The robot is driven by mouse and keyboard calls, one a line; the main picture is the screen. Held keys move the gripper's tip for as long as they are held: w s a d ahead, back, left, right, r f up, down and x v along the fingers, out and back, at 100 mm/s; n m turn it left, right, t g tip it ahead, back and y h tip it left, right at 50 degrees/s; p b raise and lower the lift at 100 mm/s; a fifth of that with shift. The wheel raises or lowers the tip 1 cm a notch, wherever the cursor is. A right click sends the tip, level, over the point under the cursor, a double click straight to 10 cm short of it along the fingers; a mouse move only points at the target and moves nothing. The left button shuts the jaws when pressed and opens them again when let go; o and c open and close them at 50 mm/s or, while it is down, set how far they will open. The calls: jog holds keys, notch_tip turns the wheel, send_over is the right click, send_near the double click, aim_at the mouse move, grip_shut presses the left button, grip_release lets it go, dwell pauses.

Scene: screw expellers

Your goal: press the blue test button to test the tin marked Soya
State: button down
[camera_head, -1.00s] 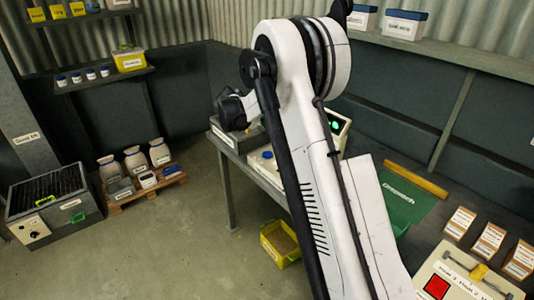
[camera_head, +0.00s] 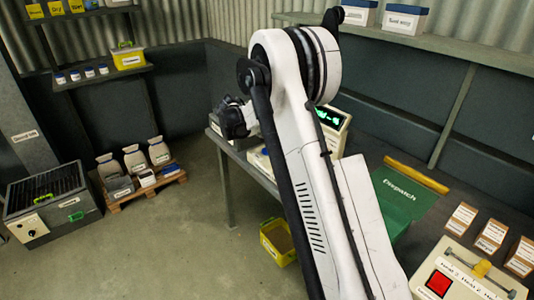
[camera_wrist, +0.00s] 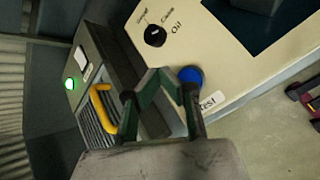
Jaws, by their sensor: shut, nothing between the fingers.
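The blue button (camera_wrist: 190,75) shows in the wrist view on a cream panel (camera_wrist: 218,50), with a partly covered label ending in "EST" (camera_wrist: 212,103) beside it. My gripper (camera_wrist: 160,74) is shut and empty. Its fingertips appear just left of the button; I cannot tell whether they touch it. In the head view my dark wrist (camera_head: 235,118) is over the far end of the bench, and the fingertips are not clear there. No tin marked Soya can be made out in either view.
The panel also bears a black knob (camera_wrist: 155,35). A yellow handle (camera_wrist: 101,108) and a lit green light (camera_wrist: 70,84) are to the left. In the head view a green display (camera_head: 332,118) stands beside my arm, and a yellow crate (camera_head: 278,242) sits on the floor.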

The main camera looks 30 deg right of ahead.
aim_at(267, 151)
jog(key=shift+f+b, duration=1.2)
jog(key=shift+f, duration=1)
jog(key=shift+f, duration=0.15)
jog(key=shift+f+b, duration=0.3)
jog(key=shift+b, duration=0.2)
jog(key=shift+f+b, duration=0.4)
jog(key=shift+f, duration=0.1)
jog(key=shift+r, duration=0.2)
dwell(0.4)
jog(key=shift+r+p, duration=0.3)
jog(key=shift+r, duration=0.45)
jog(key=shift+r+p, duration=0.95)
jog(key=shift+r, duration=1.55)
